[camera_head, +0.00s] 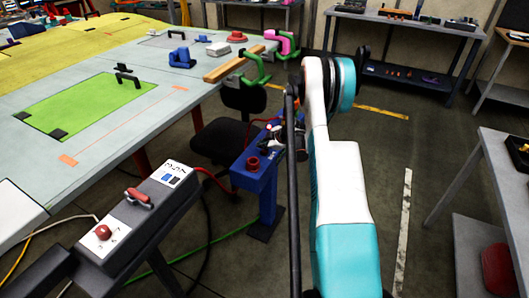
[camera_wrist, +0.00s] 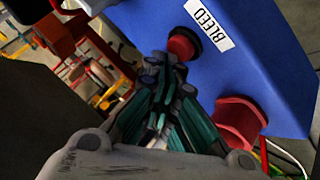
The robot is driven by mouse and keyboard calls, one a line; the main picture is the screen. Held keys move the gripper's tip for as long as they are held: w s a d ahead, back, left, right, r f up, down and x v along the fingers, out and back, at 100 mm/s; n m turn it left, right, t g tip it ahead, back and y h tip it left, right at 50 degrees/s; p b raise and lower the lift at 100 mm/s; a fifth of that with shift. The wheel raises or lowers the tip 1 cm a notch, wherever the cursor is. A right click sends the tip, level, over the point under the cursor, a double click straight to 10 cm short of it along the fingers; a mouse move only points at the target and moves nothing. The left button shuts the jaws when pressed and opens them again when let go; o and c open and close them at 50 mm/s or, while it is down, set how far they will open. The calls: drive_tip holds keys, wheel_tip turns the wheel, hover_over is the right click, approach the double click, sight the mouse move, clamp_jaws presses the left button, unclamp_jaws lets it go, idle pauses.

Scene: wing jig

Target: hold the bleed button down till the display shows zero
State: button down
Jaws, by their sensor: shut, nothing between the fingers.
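The bleed button (camera_wrist: 182,46) is a red cap in a black ring on the blue box, beside a white BLEED label (camera_wrist: 209,25) in the wrist view. My gripper (camera_wrist: 165,60) is shut and empty, its fingertips together at the button's near edge in that view. I cannot tell whether they touch the button or whether it is pressed. In the head view my gripper is small and partly hidden beside the blue box (camera_head: 255,181), at the end of my white and teal arm. I can make out no display reading in either view.
A larger red fitting (camera_wrist: 240,118) stands on the blue box near my gripper; it also shows in the head view (camera_head: 253,163). A grey console (camera_head: 150,221) with a red handle stands left. The wing panel table (camera_head: 100,140) is behind it. Open floor lies right.

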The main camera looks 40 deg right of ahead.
sight(263, 151)
drive_tip(key=shift+f, duration=0.45)
idle(0.8)
idle(4.3)
drive_tip(key=shift+r+p, duration=0.35)
drive_tip(key=shift+r, duration=0.55)
drive_tip(key=shift+r+p, duration=1.05)
drive_tip(key=shift+r, duration=1.45)
